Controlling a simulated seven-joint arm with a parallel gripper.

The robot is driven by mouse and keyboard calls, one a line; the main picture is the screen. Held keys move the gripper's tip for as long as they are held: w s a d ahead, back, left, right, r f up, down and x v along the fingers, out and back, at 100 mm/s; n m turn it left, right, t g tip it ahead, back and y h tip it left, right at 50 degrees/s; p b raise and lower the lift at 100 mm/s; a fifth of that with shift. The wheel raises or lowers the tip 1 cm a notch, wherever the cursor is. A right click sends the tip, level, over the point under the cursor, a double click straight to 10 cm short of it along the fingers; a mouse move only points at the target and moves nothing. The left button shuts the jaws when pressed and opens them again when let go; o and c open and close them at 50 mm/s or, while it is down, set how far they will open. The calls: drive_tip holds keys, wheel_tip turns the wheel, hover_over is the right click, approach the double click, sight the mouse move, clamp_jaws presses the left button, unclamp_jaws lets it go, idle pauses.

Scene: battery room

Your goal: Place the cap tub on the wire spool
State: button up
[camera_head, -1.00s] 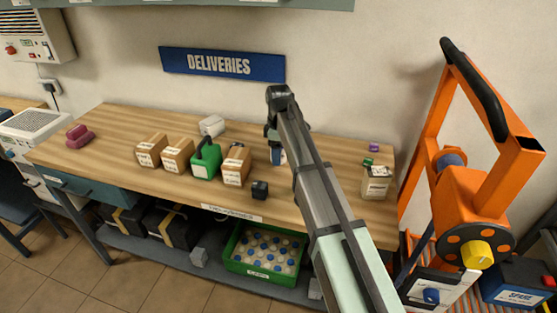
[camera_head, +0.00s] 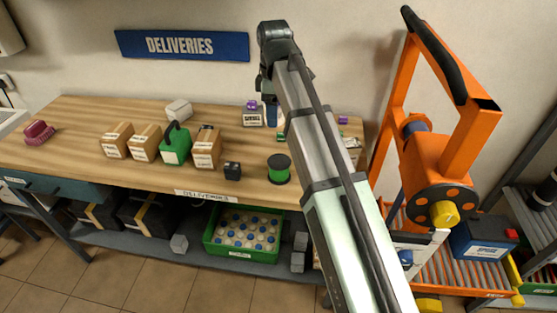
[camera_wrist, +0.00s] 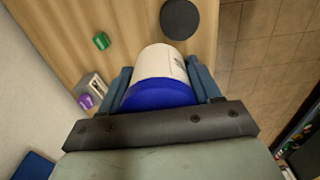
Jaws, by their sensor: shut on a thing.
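The cap tub (camera_wrist: 160,68) is white with a blue end and sits between my gripper's jaws (camera_wrist: 162,84) in the wrist view. In the head view my gripper (camera_head: 269,92) is above the back right of the bench, and part of the tub (camera_head: 270,115) shows below it, beside my arm. My gripper is shut on the tub. The wire spool (camera_head: 278,169) stands upright near the bench's front edge, green with black flanges. Its black top (camera_wrist: 180,18) shows beyond the tub in the wrist view, apart from it.
A labelled box with a purple item (camera_head: 252,114) stands behind the spool. A small green item (camera_wrist: 101,40) lies nearby. A black cube (camera_head: 232,171), cartons (camera_head: 206,148) and a green can (camera_head: 175,145) stand left. An orange frame (camera_head: 440,165) is at the right.

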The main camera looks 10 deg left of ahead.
sight(279, 161)
drive_tip(key=shift+s+d+f, duration=0.3)
drive_tip(key=shift+s+f, duration=0.35)
drive_tip(key=shift+f, duration=1.15)
drive_tip(key=shift+s+d+f, duration=0.35)
drive_tip(key=shift+s+f, duration=0.35)
drive_tip(key=shift+f, duration=1.15)
drive_tip(key=shift+s+d+f, duration=0.3)
drive_tip(key=shift+s+f, duration=0.35)
drive_tip(key=shift+f, duration=1.15)
drive_tip(key=shift+f, duration=0.15)
drive_tip(key=o, duration=1.1)
wheel_tip(279, 161, up, 12)
drive_tip(key=shift+r, duration=0.15)
